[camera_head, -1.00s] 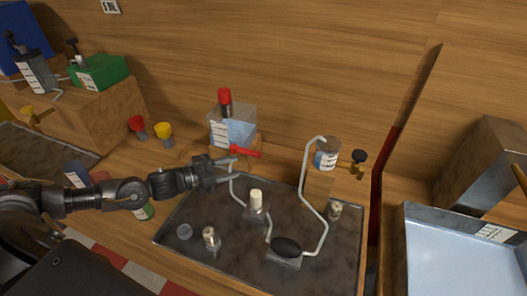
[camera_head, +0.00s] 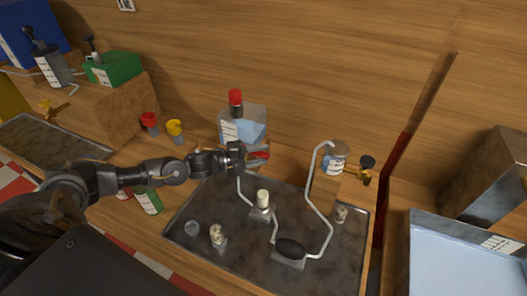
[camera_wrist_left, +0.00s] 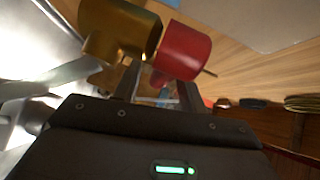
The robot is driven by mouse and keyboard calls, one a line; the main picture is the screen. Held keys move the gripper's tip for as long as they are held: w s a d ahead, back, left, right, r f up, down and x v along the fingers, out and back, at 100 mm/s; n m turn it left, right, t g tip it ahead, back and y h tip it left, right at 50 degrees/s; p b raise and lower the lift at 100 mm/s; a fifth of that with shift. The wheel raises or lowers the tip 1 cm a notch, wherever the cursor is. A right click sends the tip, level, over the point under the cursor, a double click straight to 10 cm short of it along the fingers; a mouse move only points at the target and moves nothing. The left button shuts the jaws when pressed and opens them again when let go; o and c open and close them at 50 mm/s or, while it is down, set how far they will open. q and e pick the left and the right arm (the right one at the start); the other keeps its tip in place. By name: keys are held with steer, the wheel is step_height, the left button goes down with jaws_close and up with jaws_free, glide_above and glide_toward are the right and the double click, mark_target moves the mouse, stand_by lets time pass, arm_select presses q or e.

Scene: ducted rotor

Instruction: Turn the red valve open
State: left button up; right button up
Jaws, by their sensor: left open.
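The red valve shows in the wrist view as a red handle (camera_wrist_left: 186,50) beside a brass body (camera_wrist_left: 122,30), just past my left fingertips. In the head view only a bit of its red lever (camera_head: 259,155) shows, in front of the clear tank with blue liquid (camera_head: 243,127). My left gripper (camera_head: 264,154) is open at the lever, its fingers on either side of the red in the head view. The fingers also show apart in the left wrist view (camera_wrist_left: 158,92). Whether they touch the lever I cannot tell. My right gripper is not in view.
A dark tray (camera_head: 330,268) with bent grey pipes (camera_head: 308,190) lies below the gripper. A brass valve with a black knob (camera_head: 366,170) is to the right. Red (camera_head: 149,119) and yellow (camera_head: 174,127) capped items stand at left. A wooden wall closes the back.

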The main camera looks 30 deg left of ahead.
arm_select(q)
steer(key=shift+x, duration=0.75)
steer(key=shift+c, duration=0.3)
jaws_close()
